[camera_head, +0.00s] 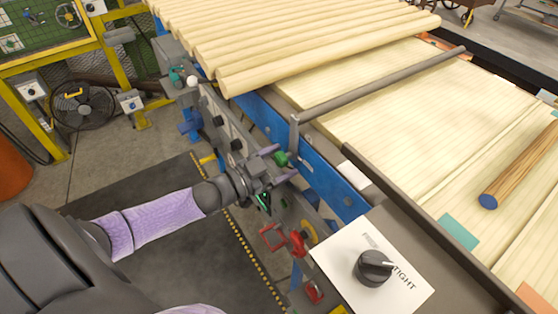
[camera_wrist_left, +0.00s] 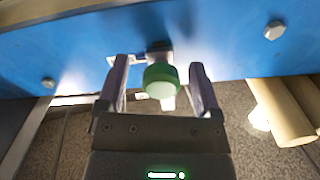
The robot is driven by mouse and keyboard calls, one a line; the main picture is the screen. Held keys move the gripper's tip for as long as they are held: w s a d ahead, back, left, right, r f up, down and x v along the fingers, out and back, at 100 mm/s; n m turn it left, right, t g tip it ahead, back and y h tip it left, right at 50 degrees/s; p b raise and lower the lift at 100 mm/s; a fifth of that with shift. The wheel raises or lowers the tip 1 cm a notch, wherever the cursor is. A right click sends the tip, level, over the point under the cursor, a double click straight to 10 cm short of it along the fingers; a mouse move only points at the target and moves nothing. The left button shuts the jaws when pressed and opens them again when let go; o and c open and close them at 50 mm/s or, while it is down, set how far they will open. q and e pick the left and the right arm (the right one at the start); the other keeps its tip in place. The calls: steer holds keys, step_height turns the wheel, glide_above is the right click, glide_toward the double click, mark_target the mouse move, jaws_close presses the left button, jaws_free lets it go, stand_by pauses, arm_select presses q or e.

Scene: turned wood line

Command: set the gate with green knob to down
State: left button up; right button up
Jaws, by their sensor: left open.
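The green knob (camera_head: 281,158) sits at the blue side rail, by the foot of a short grey upright. From that upright a grey gate bar (camera_head: 385,82) reaches across the pale wood bed. Whether it touches the bed is hard to tell. My left gripper (camera_head: 279,163) is open at the rail, one finger on either side of the knob. In the left wrist view the green knob (camera_wrist_left: 161,82) stands between the two open fingers, with gaps on both sides. My right gripper is not in view.
Pale round poles (camera_head: 300,50) lie side by side behind the bar. A white panel with a black dial (camera_head: 373,267) is at the front right. Red handles (camera_head: 297,243) hang below the rail near my arm.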

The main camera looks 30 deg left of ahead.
arm_select(q)
steer(key=shift+s, duration=0.1)
steer(key=p+v, duration=0.2)
steer(key=v, duration=0.7)
steer(key=shift+s+a, duration=0.2)
steer(key=shift+s, duration=0.15)
